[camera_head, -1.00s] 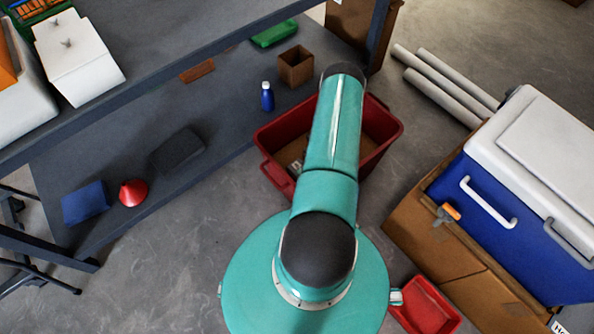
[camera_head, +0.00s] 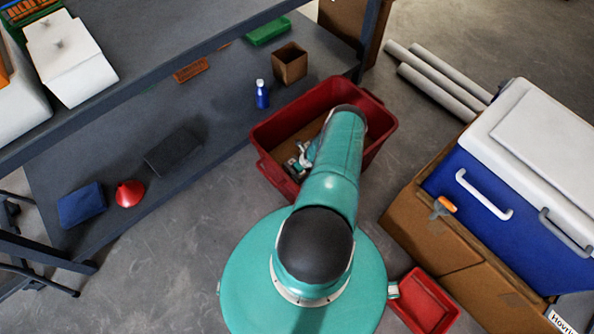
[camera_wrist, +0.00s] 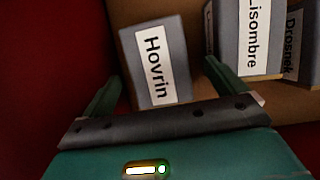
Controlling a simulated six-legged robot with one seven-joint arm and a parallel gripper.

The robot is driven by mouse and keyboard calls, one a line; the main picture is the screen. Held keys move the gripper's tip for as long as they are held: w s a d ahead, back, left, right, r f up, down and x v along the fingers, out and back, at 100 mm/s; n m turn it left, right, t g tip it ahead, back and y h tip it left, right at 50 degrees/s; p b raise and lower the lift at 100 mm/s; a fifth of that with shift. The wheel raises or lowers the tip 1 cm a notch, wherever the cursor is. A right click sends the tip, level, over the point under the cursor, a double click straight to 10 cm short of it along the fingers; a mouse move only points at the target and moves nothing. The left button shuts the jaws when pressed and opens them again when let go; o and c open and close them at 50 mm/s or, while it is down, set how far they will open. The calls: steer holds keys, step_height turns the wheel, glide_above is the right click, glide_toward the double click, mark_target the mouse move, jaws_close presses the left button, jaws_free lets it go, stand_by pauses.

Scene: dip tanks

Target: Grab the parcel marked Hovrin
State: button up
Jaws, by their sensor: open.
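In the wrist view the grey parcel marked Hovrin (camera_wrist: 130,45) lies on the brown floor of a red bin, its white label facing up. My gripper (camera_wrist: 160,78) is open, with its two green fingers on either side of the parcel's near part. I cannot tell whether they touch it. In the head view the red bin (camera_head: 276,178) stands on the floor, and my arm reaches over it and hides part of its inside. A label reading "Hovri…" (camera_head: 562,322) also shows on a grey thing cut off at the lower right corner.
Beside the parcel lie one marked "…isombre" (camera_wrist: 262,35) and one marked Drosnek (camera_wrist: 293,45). The red bin wall (camera_wrist: 50,50) is close on the left. A shelf unit (camera_head: 215,110) stands left of the bin; a blue cooler (camera_head: 500,205) on brown boxes stands right.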

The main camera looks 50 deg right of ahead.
steer(key=shift+x, duration=1.65)
steer(key=shift+f, duration=0.25)
steer(key=shift+w, duration=0.1)
steer(key=c, duration=1.3)
steer(key=shift+r, duration=0.1)
